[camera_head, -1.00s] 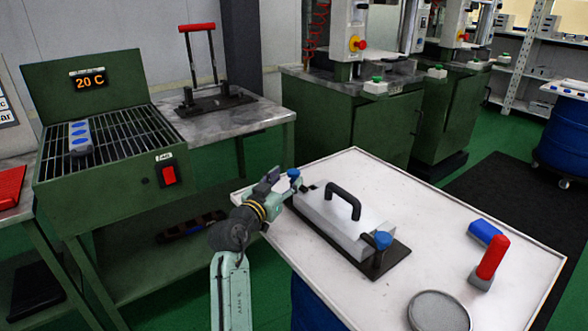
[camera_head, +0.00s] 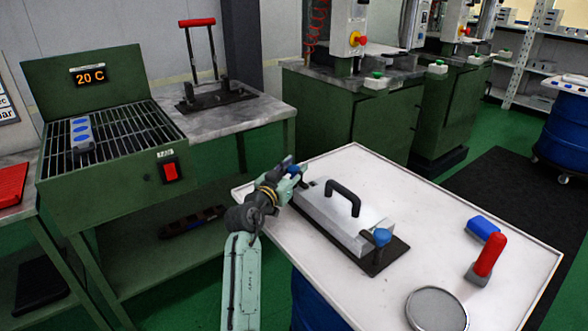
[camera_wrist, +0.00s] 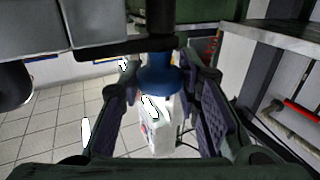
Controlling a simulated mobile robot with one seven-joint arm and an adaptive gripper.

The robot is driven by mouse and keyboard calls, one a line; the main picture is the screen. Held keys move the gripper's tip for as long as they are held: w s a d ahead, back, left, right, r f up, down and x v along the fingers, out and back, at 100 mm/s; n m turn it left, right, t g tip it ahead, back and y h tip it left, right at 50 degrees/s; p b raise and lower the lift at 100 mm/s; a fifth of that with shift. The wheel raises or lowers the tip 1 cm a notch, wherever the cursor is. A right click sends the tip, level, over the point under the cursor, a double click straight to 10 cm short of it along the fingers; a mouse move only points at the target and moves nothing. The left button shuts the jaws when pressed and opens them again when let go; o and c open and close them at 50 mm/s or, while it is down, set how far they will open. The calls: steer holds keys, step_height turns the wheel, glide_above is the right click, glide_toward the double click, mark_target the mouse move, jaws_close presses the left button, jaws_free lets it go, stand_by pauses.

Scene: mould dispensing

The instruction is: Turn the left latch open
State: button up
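The metal mould (camera_head: 335,217) lies on its black base on the white tabletop, with a black arched handle (camera_head: 343,197) on top. The left latch (camera_head: 292,170) has a blue knob and is at the mould's far-left end. The right latch (camera_head: 382,238) has a blue knob at the near-right end. My gripper (camera_head: 287,180) is at the left latch and partly covers it. In the wrist view, the blue knob (camera_wrist: 160,80) lies between the two dark finger pads of my gripper (camera_wrist: 161,88), with gaps showing beside it. The gripper looks open.
On the white table (camera_head: 440,213) are a blue block (camera_head: 482,230), a red-handled tool (camera_head: 488,258) and a round grey dish (camera_head: 436,310), all right of the mould. A green heater unit (camera_head: 110,150) stands at the left.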

steer(key=c, duration=0.6)
steer(key=shift+r+y+p, duration=0.1)
steer(key=shift+y+p, duration=0.2)
steer(key=shift+p, duration=0.2)
steer(key=n+y+p, duration=0.1)
steer(key=t+y+p, duration=0.1)
steer(key=p, duration=0.1)
steer(key=shift+d+r+n, duration=0.15)
steer(key=shift+r+n, duration=0.05)
steer(key=shift+n, duration=0.2)
steer(key=n+t+y+p, duration=0.1)
steer(key=y+p, duration=0.1)
steer(key=p, duration=0.1)
steer(key=shift+n+y, duration=0.3)
steer(key=shift+n, duration=0.1)
steer(key=shift+f+n+y+p, duration=0.15)
steer(key=shift+n+y+p, duration=0.35)
steer(key=shift+y+p, duration=0.35)
steer(key=shift+f+n+y, duration=0.15)
steer(key=shift+n+y, duration=0.55)
steer(key=shift+y, duration=0.65)
